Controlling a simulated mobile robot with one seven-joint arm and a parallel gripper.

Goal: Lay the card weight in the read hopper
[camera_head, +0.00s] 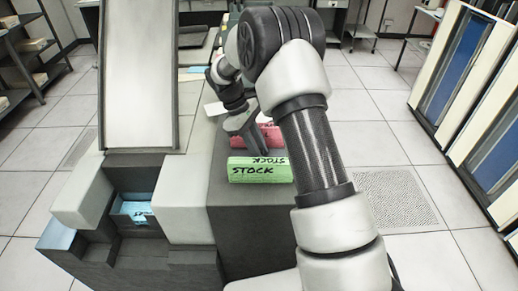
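My gripper (258,146) points down over the dark top of the machine, close to a pink-red card stack (270,136) and just behind a green card stack (261,170) marked STOCK. My arm crosses in front of part of this area. I cannot tell whether the fingers are open or shut, or whether they hold anything. I cannot make out the card weight for certain. A pocket with blue cards (135,209) is set in the machine's front left; I cannot tell whether it is the read hopper.
A tall, pale sloping panel (139,80) rises at the left of the machine. Pale blocks (187,199) flank the blue-card pocket. Cabinets with blue panels (455,70) stand at right, shelves (28,50) at far left. Tiled floor is clear on both sides.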

